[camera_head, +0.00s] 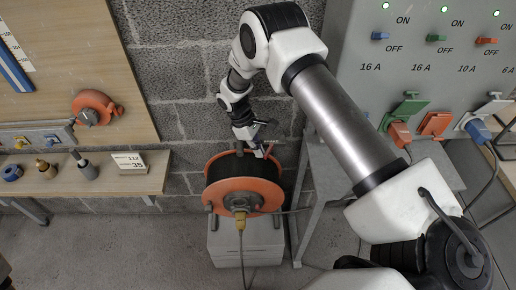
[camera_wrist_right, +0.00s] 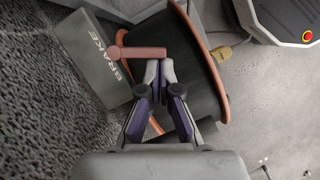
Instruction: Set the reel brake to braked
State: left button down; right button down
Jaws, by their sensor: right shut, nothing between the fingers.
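The conduit reel (camera_head: 262,192) has orange flanges and a dark drum, and stands on a grey block. Its orange rim shows in the right wrist view (camera_wrist_right: 210,60). A grey plate marked BRAKE (camera_wrist_right: 85,60) lies beside the reel. A red brake lever (camera_wrist_right: 138,52) extends sideways from near the plate toward the drum. My right gripper (camera_wrist_right: 160,72) is shut and empty, its fingertips right by the free end of the lever; I cannot tell whether they touch. In the head view my right gripper (camera_head: 260,150) is at the top of the reel. My left gripper is not in view.
A yellow plug (camera_head: 240,217) with a cable hangs at the reel's front. A grey socket panel (camera_head: 400,70) stands at right. A wooden shelf (camera_head: 110,183) with small parts is at left. A block wall (camera_head: 175,60) is close behind the reel.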

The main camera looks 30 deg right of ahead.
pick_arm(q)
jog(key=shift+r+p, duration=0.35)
pick_arm(e)
jog(key=shift+s+r+n, duration=0.1)
jog(key=shift+s+n, duration=0.1)
jog(key=shift+n, duration=0.3)
jog(key=s+n+h+p, duration=0.1)
jog(key=n, duration=0.1)
jog(key=shift+s+d+n+t+p, duration=0.1)
jog(key=shift+n+t+p, duration=0.2)
jog(key=shift+t, duration=0.1)
jog(key=n, duration=0.1)
jog(key=s+n+t, duration=0.1)
jog(key=shift+d+n+h+p, duration=0.25)
jog(key=shift+n+h+p, duration=0.05)
jog(key=shift+n, duration=0.1)
jog(key=shift+s+d, duration=0.1)
jog(key=shift+d, duration=0.05)
jog(key=shift+w, duration=0.25)
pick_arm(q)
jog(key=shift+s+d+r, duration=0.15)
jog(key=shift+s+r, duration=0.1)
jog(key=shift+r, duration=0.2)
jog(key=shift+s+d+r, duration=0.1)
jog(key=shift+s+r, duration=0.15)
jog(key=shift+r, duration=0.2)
pick_arm(e)
jog(key=shift+w, duration=0.65)
